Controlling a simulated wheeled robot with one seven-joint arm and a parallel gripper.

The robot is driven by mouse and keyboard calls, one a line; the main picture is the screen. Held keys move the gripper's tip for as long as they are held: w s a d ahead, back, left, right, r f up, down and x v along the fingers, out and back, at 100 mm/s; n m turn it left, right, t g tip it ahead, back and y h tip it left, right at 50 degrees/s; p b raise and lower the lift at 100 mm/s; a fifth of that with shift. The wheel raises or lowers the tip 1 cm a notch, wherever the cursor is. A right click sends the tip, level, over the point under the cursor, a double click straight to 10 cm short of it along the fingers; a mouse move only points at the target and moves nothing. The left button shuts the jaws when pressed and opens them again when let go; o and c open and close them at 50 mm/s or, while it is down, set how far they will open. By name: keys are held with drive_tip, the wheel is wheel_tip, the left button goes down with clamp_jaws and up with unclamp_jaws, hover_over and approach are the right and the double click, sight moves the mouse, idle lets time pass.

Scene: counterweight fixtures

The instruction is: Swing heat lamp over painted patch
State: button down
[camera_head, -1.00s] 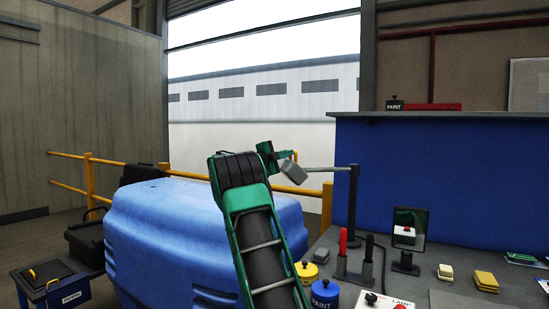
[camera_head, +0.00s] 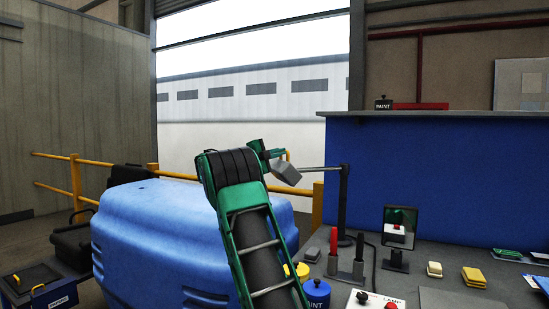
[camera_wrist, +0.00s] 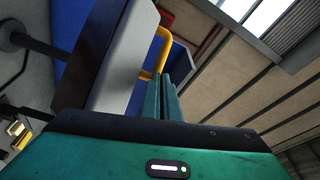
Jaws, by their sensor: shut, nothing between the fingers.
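The heat lamp is a grey box-shaped head (camera_head: 286,172) on a thin horizontal arm (camera_head: 318,169) from a dark upright post (camera_head: 343,205). In the wrist view the lamp head (camera_wrist: 122,55) is close, at left of the fingers, with a yellow handle (camera_wrist: 163,45) on it. My green gripper (camera_head: 272,155) is just left of the lamp head. In the wrist view my gripper (camera_wrist: 160,80) is shut and empty, its fingertips by the handle; I cannot tell whether they touch. A large blue moulded body (camera_head: 150,225) stands below and left of the lamp. I cannot make out a painted patch on it.
The grey bench at right holds a blue paint pot (camera_head: 317,292), red and black upright tools (camera_head: 333,241), a small mirror (camera_head: 400,226), yellow sponges (camera_head: 474,276) and a lamp control box (camera_head: 375,300). Yellow railing (camera_head: 76,185) runs behind the blue body. A blue panel (camera_head: 440,175) backs the bench.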

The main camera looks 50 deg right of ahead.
drive_tip(key=w+a, duration=0.5)
drive_tip(key=w, duration=0.4)
drive_tip(key=shift+w+f, duration=0.25)
